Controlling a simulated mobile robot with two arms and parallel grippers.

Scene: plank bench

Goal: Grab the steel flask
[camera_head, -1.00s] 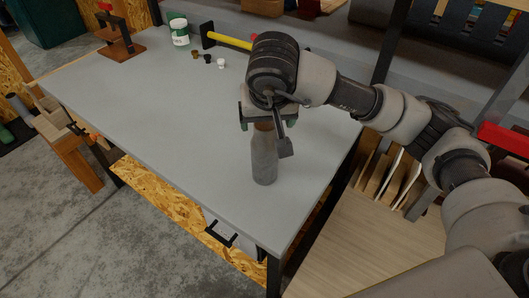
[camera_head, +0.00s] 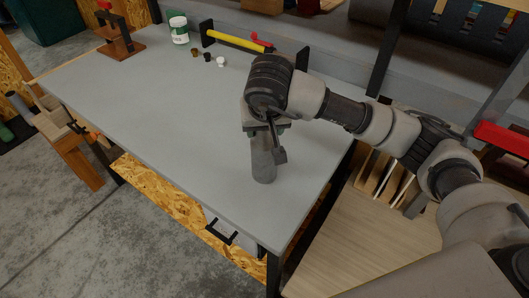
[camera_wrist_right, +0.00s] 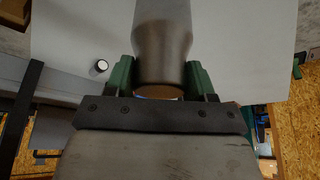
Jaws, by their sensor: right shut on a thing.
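The steel flask (camera_head: 263,165) stands upright on the grey bench top (camera_head: 180,120), near its right front part. My right gripper (camera_head: 262,130) comes down over the flask's top and is shut on it, hiding its neck in the head view. In the right wrist view the flask (camera_wrist_right: 163,22) runs up between the green-padded fingers of the right gripper (camera_wrist_right: 160,78). A brownish band shows at its near end there. My left gripper is in neither view.
Behind, a green and white tub (camera_head: 179,32), several small caps including a white one (camera_head: 221,61), and a yellow-handled tool (camera_head: 235,41) sit on the bench. A wooden stand (camera_head: 121,45) is at the far left corner. The bench left of the flask is clear.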

